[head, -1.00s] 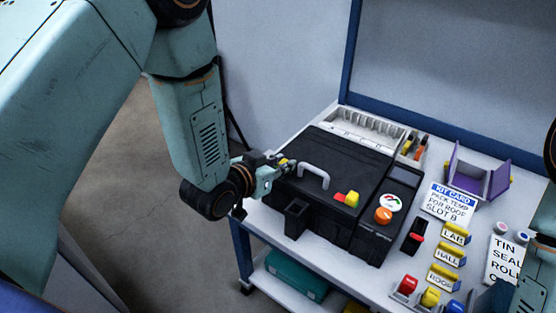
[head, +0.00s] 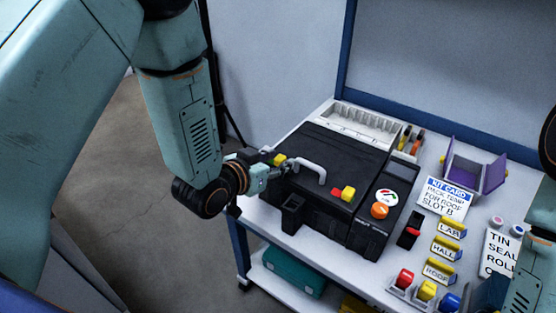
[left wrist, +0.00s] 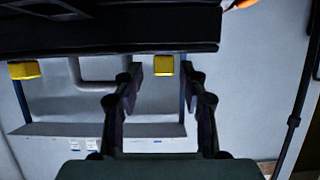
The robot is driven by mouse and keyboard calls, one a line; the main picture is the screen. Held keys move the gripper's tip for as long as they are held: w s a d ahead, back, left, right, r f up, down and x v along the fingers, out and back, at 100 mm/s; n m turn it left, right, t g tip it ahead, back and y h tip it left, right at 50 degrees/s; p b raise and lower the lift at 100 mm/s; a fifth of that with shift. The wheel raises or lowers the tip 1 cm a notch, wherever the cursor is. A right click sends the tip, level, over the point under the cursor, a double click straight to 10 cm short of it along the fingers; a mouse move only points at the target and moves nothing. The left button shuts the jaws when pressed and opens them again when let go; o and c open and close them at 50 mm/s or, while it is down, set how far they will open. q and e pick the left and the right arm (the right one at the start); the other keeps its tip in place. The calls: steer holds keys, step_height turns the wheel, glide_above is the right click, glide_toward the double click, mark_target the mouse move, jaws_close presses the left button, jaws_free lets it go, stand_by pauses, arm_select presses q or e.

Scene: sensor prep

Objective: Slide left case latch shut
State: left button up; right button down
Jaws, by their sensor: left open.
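The black case (head: 340,160) stands closed on the bench, with a grey handle (head: 312,168) on its lid. The left latch (head: 279,159) shows as a yellow block left of the handle. A second latch (head: 343,193), yellow and red, sits right of the handle. My left gripper (head: 286,170) is at the case's left front, close to the left latch and handle. In the left wrist view its fingers (left wrist: 165,88) are open, with the yellow latch (left wrist: 163,65) showing between them. I cannot tell whether they touch it. My right gripper is not clearly in view.
An orange knob (head: 379,210) and a dial (head: 387,197) sit at the case's right. A white rack (head: 360,122) is behind it. Labelled blocks, a kit card (head: 446,196) and a purple holder (head: 475,175) fill the bench's right. Floor is open at left.

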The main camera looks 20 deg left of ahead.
arm_select(q)
steer(key=v, duration=0.7)
steer(key=shift+s, duration=0.15)
steer(key=shift+a, duration=0.1)
steer(key=s+a+f+n+g+y+p, duration=0.3)
steer(key=s+f+g, duration=0.4)
steer(key=s+f, duration=0.55)
steer(key=s+a+f+g, duration=0.1)
steer(key=s+f+g, duration=0.1)
steer(key=s, duration=0.6)
steer(key=s+a+f+n+g+y+p, duration=0.1)
steer(key=s+f+g, duration=0.2)
steer(key=s, duration=0.6)
steer(key=shift+f+g+y, duration=0.3)
steer(key=shift+f, duration=0.45)
